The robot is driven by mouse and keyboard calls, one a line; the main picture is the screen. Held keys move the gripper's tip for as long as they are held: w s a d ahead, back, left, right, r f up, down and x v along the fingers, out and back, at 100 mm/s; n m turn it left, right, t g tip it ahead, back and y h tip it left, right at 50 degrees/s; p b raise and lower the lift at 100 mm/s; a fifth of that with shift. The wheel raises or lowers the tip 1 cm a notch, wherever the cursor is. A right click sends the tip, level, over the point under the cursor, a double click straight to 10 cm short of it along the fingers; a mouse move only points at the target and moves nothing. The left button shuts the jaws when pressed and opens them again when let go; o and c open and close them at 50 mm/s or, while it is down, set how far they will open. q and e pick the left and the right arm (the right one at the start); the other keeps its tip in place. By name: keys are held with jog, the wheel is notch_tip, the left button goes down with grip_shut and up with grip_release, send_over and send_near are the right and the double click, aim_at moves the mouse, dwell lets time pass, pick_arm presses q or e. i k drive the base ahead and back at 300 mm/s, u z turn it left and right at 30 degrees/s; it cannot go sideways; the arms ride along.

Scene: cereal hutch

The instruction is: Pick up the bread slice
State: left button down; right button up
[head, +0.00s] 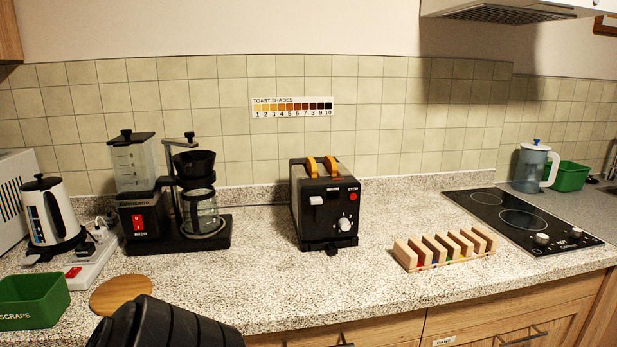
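Two golden-brown bread slices stick up out of the slots of the black toaster: a left slice (311,167) and a right slice (331,166). Only their top edges show; the rest is hidden inside. The toaster (313,215) stands in the middle of the counter, with a lever, a dial and a red button on its front. No gripper fingers show. A dark ribbed part of my own arm rises at the bottom left, well away from the toaster.
A wooden slotted rack (446,249) stands right of the toaster, before a black cooktop (488,214). A coffee maker (140,222), white kettle (50,214), round wooden board (120,292) and green scraps bin (35,302) are left. The counter (290,290) before the toaster is clear.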

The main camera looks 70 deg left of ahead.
aim_at(311, 165)
jog(key=u, duration=0.85)
jog(key=i, duration=1.1)
